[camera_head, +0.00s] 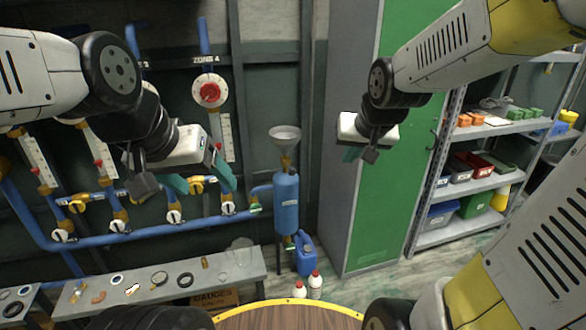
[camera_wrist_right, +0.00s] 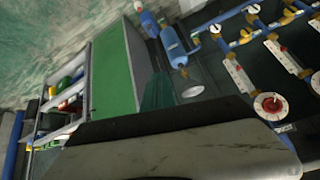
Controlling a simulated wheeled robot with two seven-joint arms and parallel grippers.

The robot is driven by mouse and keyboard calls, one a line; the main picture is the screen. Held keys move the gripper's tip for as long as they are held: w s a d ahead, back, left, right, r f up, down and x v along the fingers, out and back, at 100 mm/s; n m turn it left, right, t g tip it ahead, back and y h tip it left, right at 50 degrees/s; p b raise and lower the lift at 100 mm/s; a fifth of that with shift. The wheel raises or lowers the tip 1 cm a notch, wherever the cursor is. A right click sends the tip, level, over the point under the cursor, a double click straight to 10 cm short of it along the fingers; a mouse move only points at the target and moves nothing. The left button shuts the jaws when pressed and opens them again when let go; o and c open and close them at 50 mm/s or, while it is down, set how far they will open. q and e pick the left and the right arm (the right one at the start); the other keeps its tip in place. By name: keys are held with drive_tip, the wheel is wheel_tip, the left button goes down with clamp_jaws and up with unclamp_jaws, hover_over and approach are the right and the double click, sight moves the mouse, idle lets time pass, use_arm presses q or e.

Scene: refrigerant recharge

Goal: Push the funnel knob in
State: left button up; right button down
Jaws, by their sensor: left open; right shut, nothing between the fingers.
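The grey funnel (camera_head: 285,134) stands upright on top of a blue cylinder (camera_head: 286,205) by the wall pipes. A small brass fitting (camera_head: 286,161) sits just below the funnel; I cannot make out its knob clearly. In the right wrist view the funnel (camera_wrist_right: 193,91) shows near the blue cylinder (camera_wrist_right: 173,46). My left gripper (camera_head: 203,182) is open and empty, left of the funnel, in front of the pipes. My right gripper (camera_head: 358,154) is shut and empty, right of the funnel, in front of the cabinet. Neither appears to touch the funnel or cylinder.
A green-doored cabinet (camera_head: 405,165) stands to the right, beside shelves (camera_head: 478,128) of bins. Blue pipes (camera_head: 150,238) with valves line the wall. A grey bench (camera_head: 215,279) holds small parts. A blue jug (camera_head: 305,255) and white bottles (camera_head: 315,285) stand below the cylinder.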

sight(293, 173)
drive_tip(key=w+a+f+m+t+y, duration=0.2)
drive_tip(key=w+a+f, duration=0.2)
drive_tip(key=w+f, duration=1.15)
drive_tip(key=w+a+f+m+t+y, duration=0.1)
drive_tip(key=w+f+m+t, duration=0.2)
drive_tip(key=w+f+m, duration=0.2)
drive_tip(key=w+a+f+m+t+y, duration=0.1)
drive_tip(key=w+f+m+t, duration=0.3)
drive_tip(key=f+m, duration=0.3)
wheel_tip(293, 173, down, 3)
drive_tip(key=shift+w+a+r, duration=0.1)
drive_tip(key=shift+w+a, duration=0.25)
drive_tip(key=shift+w, duration=0.15)
drive_tip(key=x, duration=1.4)
drive_tip(key=shift+r, duration=0.15)
drive_tip(key=shift+w, duration=0.1)
